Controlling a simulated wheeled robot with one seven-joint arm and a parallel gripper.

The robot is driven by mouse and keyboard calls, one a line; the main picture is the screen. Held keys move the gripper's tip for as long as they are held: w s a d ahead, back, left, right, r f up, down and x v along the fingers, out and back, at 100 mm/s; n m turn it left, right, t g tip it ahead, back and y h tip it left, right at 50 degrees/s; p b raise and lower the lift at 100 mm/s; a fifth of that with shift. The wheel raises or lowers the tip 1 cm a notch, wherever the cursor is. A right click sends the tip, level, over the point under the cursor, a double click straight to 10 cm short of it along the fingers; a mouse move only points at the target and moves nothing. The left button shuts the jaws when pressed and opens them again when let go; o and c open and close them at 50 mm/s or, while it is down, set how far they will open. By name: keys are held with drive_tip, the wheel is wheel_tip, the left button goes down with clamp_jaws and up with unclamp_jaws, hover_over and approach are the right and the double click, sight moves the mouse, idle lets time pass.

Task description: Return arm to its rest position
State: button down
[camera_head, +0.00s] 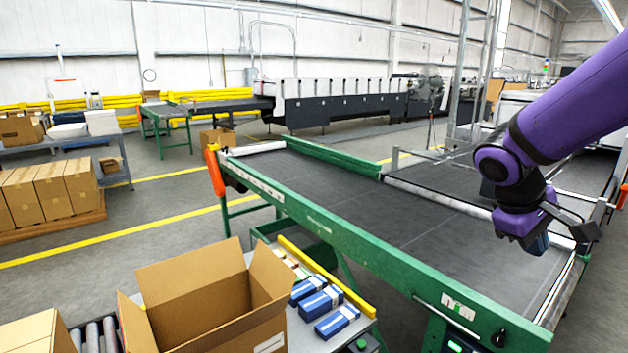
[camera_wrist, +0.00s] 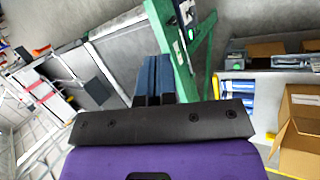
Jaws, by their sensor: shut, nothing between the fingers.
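My purple arm reaches in from the right in the head view, bent at the elbow. My gripper (camera_head: 538,243) hangs down over the right part of the dark conveyor belt (camera_head: 400,215). In the wrist view my gripper (camera_wrist: 153,75) shows as two dark blue fingers side by side, shut with nothing between them. No object is in its grasp.
The green conveyor frame (camera_head: 360,252) runs below my gripper. An open cardboard box (camera_head: 205,310) stands at the front left, beside several blue cartons (camera_head: 320,302) on a side table. Stacked brown boxes (camera_head: 50,190) stand far left. Open floor (camera_head: 130,225) lies between.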

drive_tip(key=s+a+r+m+t+y, duration=0.2)
drive_tip(key=s+a+r+y, duration=0.1)
drive_tip(key=s, duration=0.4)
drive_tip(key=s+a+r+m+t+y, duration=0.2)
drive_tip(key=s+r, duration=0.3)
drive_tip(key=s, duration=0.3)
drive_tip(key=shift+a+r+t+y, duration=0.15)
drive_tip(key=shift+a+t+y, duration=0.35)
drive_tip(key=shift+a, duration=0.3)
